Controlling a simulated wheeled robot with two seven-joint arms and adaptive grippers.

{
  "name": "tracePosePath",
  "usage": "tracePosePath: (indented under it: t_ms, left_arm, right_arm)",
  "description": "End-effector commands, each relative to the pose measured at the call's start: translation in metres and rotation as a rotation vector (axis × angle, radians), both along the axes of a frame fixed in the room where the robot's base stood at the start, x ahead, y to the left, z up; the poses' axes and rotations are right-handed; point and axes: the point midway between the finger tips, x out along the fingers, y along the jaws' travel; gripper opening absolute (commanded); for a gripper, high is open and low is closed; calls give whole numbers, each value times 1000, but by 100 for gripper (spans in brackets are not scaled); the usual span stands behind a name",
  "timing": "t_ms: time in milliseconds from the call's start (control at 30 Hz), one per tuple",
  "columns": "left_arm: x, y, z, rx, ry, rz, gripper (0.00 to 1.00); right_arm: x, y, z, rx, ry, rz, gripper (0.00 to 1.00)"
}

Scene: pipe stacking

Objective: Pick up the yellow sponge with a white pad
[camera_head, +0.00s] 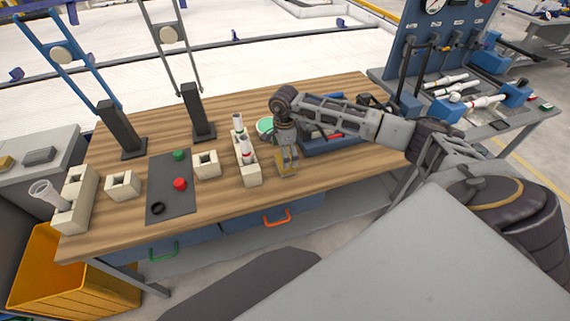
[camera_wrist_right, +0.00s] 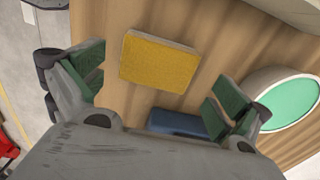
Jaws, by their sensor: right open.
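The yellow sponge (camera_wrist_right: 158,62) lies on the wooden table, with a pale pad edge showing along its side. In the head view only a small yellow part of the sponge (camera_head: 284,173) shows, partly hidden by my right gripper (camera_head: 287,162). In the right wrist view my right gripper (camera_wrist_right: 162,72) is open, its green-padded fingers on either side of the sponge and apart from it. Nothing is held. My left gripper is not in view.
A pale holder with white pipes (camera_head: 247,165) stands just left of my right gripper. A round green-topped container (camera_wrist_right: 290,102) and a blue object (camera_wrist_right: 178,123) lie close by. A blue tray (camera_head: 322,145) is to the right. The table front (camera_head: 225,205) has free room.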

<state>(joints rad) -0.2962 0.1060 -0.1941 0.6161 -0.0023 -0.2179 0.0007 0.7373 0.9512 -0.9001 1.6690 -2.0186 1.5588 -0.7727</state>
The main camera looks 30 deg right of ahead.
Motion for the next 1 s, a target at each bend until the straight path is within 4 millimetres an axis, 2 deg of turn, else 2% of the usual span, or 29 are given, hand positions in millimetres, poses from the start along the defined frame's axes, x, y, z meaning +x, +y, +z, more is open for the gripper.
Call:
tracePosePath:
  t_ms: [400,933,1000]
  left_arm:
    - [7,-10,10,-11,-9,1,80]
    - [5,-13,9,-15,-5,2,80]
    - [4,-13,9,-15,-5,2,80]
  right_arm:
    - [-3,-1,-41,-1,1,0,100]
    - [-3,-1,-44,0,0,1,100]
    - [-3,-1,-44,0,0,1,92]
